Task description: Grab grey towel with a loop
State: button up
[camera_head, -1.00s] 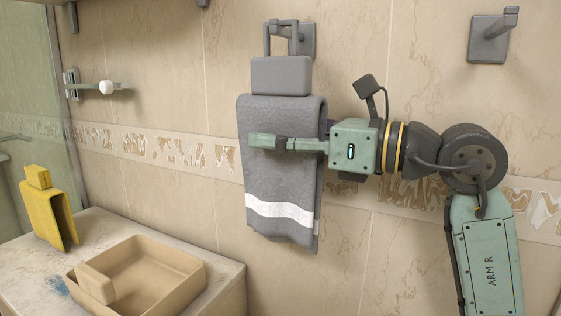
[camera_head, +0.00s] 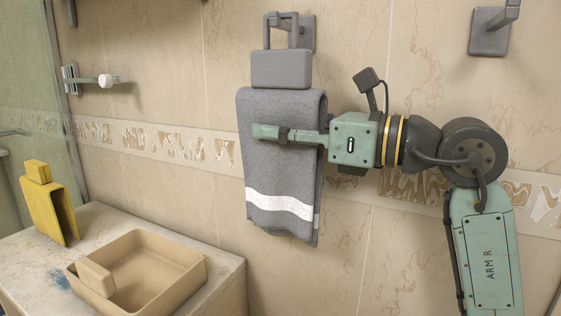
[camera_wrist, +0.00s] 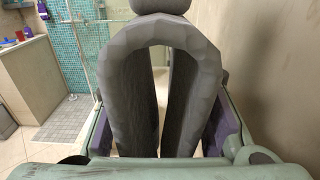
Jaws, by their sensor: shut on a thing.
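The grey towel (camera_head: 282,172) with a white stripe hangs folded below a grey block with a loop (camera_head: 279,30) in the head view. The loop is at the wall hook (camera_head: 308,33); whether it still rests on the hook is hard to tell. My gripper (camera_head: 262,132) reaches in from the right with one finger across the front of the towel. The other finger is hidden behind the towel. In the wrist view the folded towel (camera_wrist: 127,80) stands between my two fingers, which are shut on it.
A second, empty wall hook (camera_head: 489,32) is at the upper right. A beige basin (camera_head: 180,275) and a yellow folded towel (camera_head: 48,205) are on the counter (camera_head: 225,265) at the lower left. A rail with a white knob (camera_head: 105,81) is on the left wall. The wall is close behind the towel.

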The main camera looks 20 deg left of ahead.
grip_shut()
